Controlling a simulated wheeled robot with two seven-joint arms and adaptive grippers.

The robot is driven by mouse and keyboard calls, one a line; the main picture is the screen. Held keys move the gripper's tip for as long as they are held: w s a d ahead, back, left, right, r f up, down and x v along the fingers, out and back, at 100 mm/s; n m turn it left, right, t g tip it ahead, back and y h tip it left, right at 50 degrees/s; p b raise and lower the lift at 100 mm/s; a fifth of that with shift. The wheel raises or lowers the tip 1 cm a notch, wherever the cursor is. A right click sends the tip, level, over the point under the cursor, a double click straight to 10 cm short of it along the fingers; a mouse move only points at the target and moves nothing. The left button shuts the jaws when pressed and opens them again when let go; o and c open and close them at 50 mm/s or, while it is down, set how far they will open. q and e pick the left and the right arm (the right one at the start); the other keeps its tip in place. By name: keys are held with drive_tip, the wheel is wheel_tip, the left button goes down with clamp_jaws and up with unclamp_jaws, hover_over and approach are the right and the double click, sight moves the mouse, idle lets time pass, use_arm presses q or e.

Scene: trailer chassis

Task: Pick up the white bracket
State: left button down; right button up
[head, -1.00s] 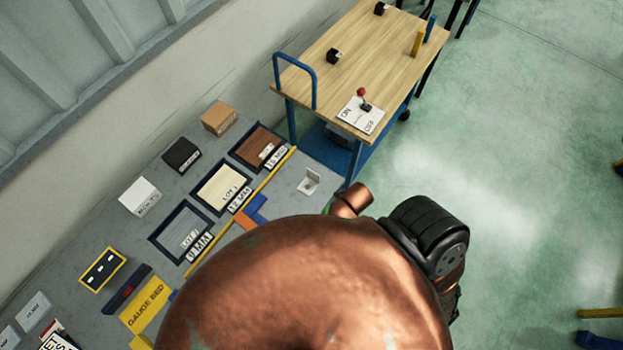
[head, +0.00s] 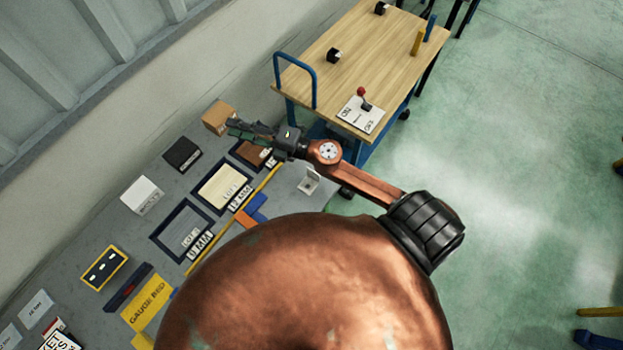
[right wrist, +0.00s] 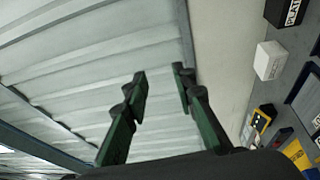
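The white bracket (head: 309,181) is a small L-shaped piece standing on the right end of the grey bench in the head view. My right gripper (head: 236,127) is above the bench's far end, up and left of the bracket in the picture and apart from it. In the right wrist view my right gripper (right wrist: 158,75) shows its two fingers spread, with nothing between them. That view faces the wall, and the bracket is not in it. My left gripper is not in view.
Lot trays (head: 183,232) line the bench near a yellow strip. Brown, black and white boxes (head: 142,195) stand behind them. Blue and orange pieces (head: 252,208) lie near the bracket. A wooden-topped cart (head: 375,60) with a blue handle stands beyond the bench.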

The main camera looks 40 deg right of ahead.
drive_tip(key=s+a+f+n+g+y, duration=0.2)
drive_tip(key=s+a+f+n+g, duration=0.1)
drive_tip(key=a+n+g, duration=0.2)
drive_tip(key=n+g+h, duration=0.9)
drive_tip(key=g+h, duration=0.2)
drive_tip(key=h, duration=0.2)
hover_over(313, 179)
wheel_tip(313, 179, down, 22)
drive_tip(key=shift+s+d+f+p, duration=0.1)
drive_tip(key=shift+d+f+p, duration=0.1)
drive_tip(key=shift+f+p, duration=0.9)
drive_tip(key=shift+f, duration=2.7)
clamp_jaws()
